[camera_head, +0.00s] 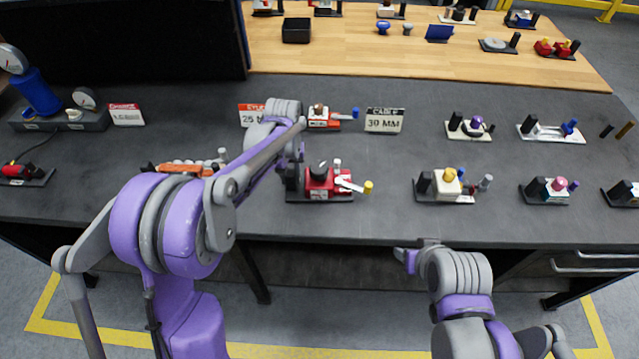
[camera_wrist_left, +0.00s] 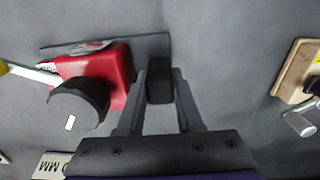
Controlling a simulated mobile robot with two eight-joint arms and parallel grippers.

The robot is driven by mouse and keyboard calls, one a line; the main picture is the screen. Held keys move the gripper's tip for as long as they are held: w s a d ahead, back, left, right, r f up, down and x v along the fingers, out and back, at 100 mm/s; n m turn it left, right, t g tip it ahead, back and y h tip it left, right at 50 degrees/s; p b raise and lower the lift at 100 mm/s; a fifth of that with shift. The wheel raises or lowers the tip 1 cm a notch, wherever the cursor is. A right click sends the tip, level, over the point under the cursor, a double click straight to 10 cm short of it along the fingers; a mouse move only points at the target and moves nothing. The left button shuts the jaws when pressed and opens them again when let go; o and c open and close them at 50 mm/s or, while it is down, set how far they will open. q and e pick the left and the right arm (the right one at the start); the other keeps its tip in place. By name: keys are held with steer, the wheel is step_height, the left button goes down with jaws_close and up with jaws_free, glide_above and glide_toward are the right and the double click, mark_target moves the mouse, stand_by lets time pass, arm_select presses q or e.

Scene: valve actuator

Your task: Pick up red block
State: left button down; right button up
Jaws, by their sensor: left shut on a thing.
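The red block (camera_head: 320,183) is part of a fixture on a dark base plate, with a black cap and a white lever with a yellow tip. A black upright block (camera_head: 291,180) stands at its left end. In the left wrist view the red block (camera_wrist_left: 105,72) lies left of my left gripper (camera_wrist_left: 160,85), outside the fingers. The fingers are closed on the sides of the black block (camera_wrist_left: 159,78). In the head view my left gripper (camera_head: 293,165) is above the fixture's left end. My right gripper is not clearly visible; the right wrist (camera_head: 450,270) is at the front table edge.
A red fixture with a blue-tipped lever (camera_head: 330,117) stands behind, beside the 30 MM card (camera_head: 384,120). An orange fixture (camera_head: 185,168) lies left, and a cream one (camera_head: 448,185) right.

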mark_target(290, 172)
arm_select(q)
step_height(290, 172, up, 9)
steer(key=shift+f, duration=0.15)
step_height(290, 172, down, 5)
steer(key=shift+f, duration=1.45)
steer(key=shift+f, duration=0.55)
stand_by(0.6)
